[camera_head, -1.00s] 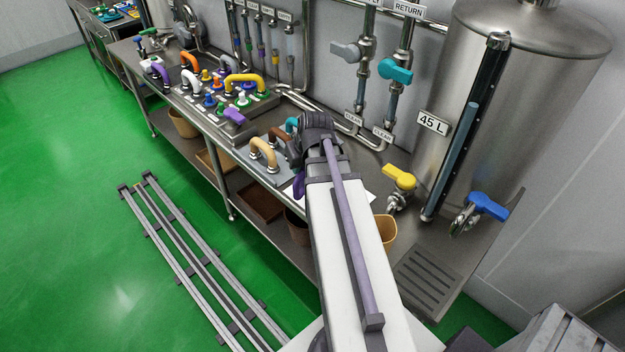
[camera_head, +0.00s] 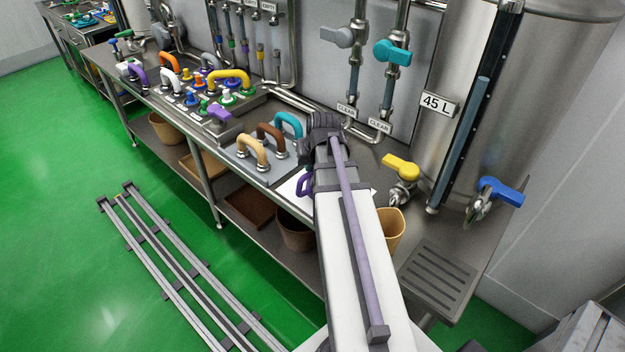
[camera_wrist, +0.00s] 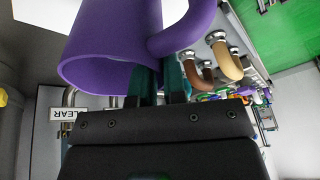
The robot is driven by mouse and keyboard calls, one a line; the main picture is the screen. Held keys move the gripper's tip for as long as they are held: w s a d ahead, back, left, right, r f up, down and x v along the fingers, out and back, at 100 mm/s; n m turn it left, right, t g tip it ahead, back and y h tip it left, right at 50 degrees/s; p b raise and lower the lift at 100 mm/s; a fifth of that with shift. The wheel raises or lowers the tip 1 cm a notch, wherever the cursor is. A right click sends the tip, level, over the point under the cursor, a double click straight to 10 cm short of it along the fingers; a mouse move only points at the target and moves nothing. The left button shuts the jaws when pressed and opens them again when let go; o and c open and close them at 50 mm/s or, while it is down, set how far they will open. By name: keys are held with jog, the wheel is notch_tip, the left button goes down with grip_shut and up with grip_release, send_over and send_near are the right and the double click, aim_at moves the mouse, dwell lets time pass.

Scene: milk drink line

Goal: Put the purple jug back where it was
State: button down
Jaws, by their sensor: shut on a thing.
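The purple jug (camera_wrist: 108,45) fills the upper left of the wrist view, its handle (camera_wrist: 185,30) beside the fingers. My gripper (camera_wrist: 160,82) is shut on the jug, with two dark green fingers at the handle side. The wrist picture is upside down, so the jug looks roughly upright. In the head view only a purple bit of the jug (camera_head: 305,184) shows left of my arm; the rest is hidden. A white sheet (camera_head: 291,187) lies on the bench by it. I cannot tell whether the jug touches the sheet.
Tan (camera_head: 252,150), brown (camera_head: 271,138) and teal (camera_head: 289,122) handles stand on a plate to the left. The yellow valve (camera_head: 401,167), blue valve (camera_head: 500,192) and steel tank (camera_head: 465,60) are to the right. A drain grate (camera_head: 437,272) lies at the front right.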

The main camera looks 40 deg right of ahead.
notch_tip(320, 180, down, 4)
jog(key=b, duration=0.3)
jog(key=shift+r, duration=0.15)
jog(key=shift+a+r, duration=0.15)
jog(key=shift+r, duration=0.1)
jog(key=c, duration=1.4)
grip_release()
jog(key=shift+d+f, duration=0.1)
jog(key=shift+d, duration=0.1)
jog(key=o, duration=0.4)
jog(key=p+v, duration=1.1)
jog(key=v, duration=0.1)
jog(key=shift+a+p, duration=0.1)
jog(key=shift+p, duration=0.25)
jog(key=shift+w, duration=0.1)
